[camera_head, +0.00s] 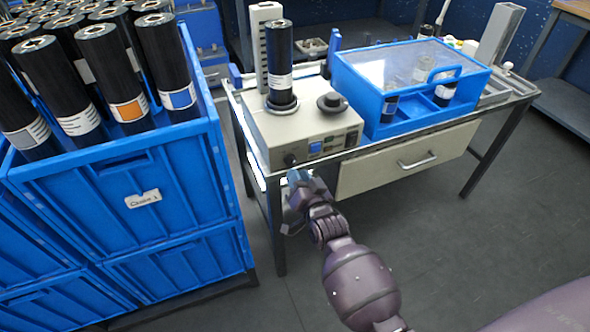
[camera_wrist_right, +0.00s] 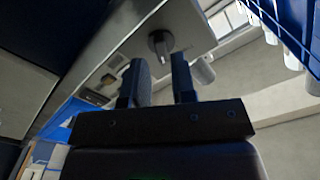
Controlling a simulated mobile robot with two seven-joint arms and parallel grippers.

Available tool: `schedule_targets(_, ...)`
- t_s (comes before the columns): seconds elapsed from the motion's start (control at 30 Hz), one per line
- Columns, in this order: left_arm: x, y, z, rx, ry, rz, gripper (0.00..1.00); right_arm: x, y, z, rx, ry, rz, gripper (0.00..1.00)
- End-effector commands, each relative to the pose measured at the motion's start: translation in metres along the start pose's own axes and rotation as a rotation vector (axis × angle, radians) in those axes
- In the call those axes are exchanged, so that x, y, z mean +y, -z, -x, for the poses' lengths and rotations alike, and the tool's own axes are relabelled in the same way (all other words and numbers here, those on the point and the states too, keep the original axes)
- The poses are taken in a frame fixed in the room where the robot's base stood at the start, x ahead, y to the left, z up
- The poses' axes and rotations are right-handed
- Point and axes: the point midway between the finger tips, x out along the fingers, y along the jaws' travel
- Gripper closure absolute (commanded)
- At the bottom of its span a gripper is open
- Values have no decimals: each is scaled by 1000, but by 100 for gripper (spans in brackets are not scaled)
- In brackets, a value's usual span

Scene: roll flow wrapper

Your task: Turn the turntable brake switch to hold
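The turntable unit (camera_head: 262,133) is a beige box on the table with a black roll (camera_head: 279,55) standing on it. A dark round switch knob (camera_head: 290,159) is at the left end of its front panel. In the right wrist view the switch knob (camera_wrist_right: 160,43) has a raised bar handle and lies beyond the fingertips. My right gripper (camera_head: 297,178) is just below and in front of the knob. In the wrist view the right gripper (camera_wrist_right: 160,75) has its two fingers apart, with nothing between them. It appears not to touch the knob. My left gripper is not in view.
A blue crate (camera_head: 110,185) full of black rolls stands left of the table. A blue box with a clear lid (camera_head: 412,68) is right of the unit, above a drawer (camera_head: 405,160). A second black knob (camera_head: 331,103) is on the unit's top. Floor in front is clear.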

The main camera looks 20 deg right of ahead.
Motion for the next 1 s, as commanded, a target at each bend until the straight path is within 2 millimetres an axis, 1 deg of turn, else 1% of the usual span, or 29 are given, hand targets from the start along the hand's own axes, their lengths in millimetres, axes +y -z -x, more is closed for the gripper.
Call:
schedule_targets(0.03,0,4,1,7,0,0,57,-1,3,9,2,1,0,76)
schedule_targets(0.2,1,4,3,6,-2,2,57,-1,2,36,2,1,-1,76)
schedule_targets(0.4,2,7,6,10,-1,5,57,0,1,61,1,0,-1,76)
schedule_targets(0.6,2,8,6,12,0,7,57,-1,0,72,1,1,-1,76)
schedule_targets(1.0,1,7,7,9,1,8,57,0,0,73,0,1,-1,76)
